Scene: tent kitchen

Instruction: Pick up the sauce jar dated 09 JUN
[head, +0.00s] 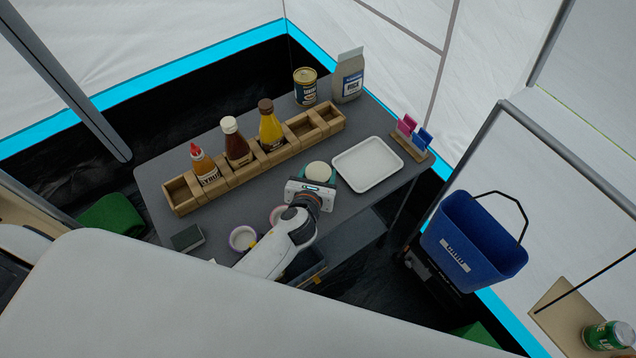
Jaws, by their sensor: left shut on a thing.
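My left gripper (318,183) reaches over the grey table from the front and is shut on a round jar with a pale top (319,171) and a teal-green edge. The gripper hides most of this jar, and I cannot tell whether it is clear of the table. A jar with a purple rim and pale top (243,238) stands near the table's front edge. A pink-rimmed jar (277,213) is partly hidden behind my left arm. No date can be read on any of them. My right gripper is out of view.
A white tray (368,164) lies just right of the held jar. A wooden rack (182,194) with several bottles runs behind it. A tin (305,87) and a carton (348,76) stand at the back. A blue bin (474,240) is at the right.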

